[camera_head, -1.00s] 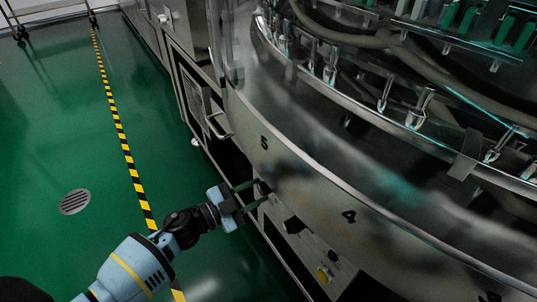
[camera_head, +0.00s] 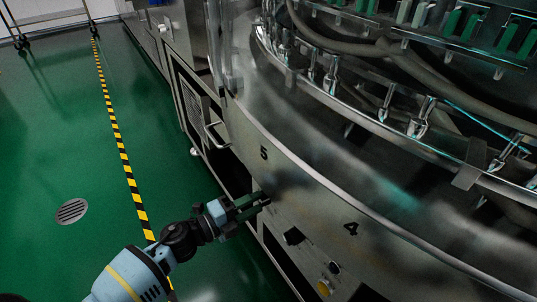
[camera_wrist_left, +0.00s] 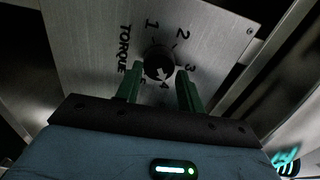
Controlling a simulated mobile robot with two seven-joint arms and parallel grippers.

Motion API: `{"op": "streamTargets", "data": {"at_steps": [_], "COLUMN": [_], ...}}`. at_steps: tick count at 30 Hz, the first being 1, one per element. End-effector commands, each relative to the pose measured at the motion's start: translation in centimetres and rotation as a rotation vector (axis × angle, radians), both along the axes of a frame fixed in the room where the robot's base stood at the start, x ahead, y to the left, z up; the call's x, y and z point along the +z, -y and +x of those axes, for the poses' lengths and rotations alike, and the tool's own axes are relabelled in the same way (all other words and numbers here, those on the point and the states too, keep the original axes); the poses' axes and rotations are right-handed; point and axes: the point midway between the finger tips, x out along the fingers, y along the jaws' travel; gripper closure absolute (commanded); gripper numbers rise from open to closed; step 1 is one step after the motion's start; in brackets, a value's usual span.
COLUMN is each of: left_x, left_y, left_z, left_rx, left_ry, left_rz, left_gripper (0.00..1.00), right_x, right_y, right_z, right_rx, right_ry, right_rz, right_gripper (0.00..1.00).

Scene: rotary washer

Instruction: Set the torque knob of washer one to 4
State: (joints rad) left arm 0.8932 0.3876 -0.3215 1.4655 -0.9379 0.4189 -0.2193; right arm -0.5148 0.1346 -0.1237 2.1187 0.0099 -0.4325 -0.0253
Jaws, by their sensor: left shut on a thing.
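The torque knob (camera_wrist_left: 158,64) is a round black dial with a white arrow on a metal panel (camera_wrist_left: 90,48) in the left wrist view. The word TORQUE and the numbers 1, 2, 3 and 4 surround it. The arrow points down, toward the 4. My left gripper (camera_head: 262,199) is at the washer's lower panel in the head view. Its green fingers are shut on the knob, one on each side, and they also show in the left wrist view (camera_wrist_left: 159,72). They hide the knob in the head view, and part of the scale in the wrist view. My right gripper is not in view.
The large curved washer body (camera_head: 310,190) overhangs the panel and bears the numbers 5 and 4. A black knob (camera_head: 293,236) and a yellow button (camera_head: 324,288) sit to the right of my gripper. Green floor (camera_head: 80,130) lies free on the left.

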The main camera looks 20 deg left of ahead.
Motion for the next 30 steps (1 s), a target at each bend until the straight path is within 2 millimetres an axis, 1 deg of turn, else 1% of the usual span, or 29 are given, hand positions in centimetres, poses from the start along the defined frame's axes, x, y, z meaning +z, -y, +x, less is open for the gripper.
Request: {"op": "streamTargets", "data": {"at_steps": [1,6,15,24,30], "left_x": [1.7,1.8,1.9,2.0,2.0], "left_y": [-0.4,-0.4,-0.2,-0.1,0.1], "left_z": [0.7,0.7,0.6,0.5,0.5], "left_rx": [0.007,0.009,0.007,0.007,0.005], "left_ry": [0.06,0.154,0.289,0.361,0.376], "left_rz": [0.025,0.146,0.316,0.404,0.421], "left_gripper": [0.84,0.83,0.85,0.86,0.86], "right_x": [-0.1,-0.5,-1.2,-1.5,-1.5], "right_y": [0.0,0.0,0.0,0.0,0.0], "right_z": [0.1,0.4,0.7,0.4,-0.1], "right_rx": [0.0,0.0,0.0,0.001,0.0], "right_ry": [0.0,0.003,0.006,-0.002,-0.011], "right_rz": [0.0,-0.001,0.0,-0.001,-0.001], "right_gripper": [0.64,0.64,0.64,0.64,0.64]}}
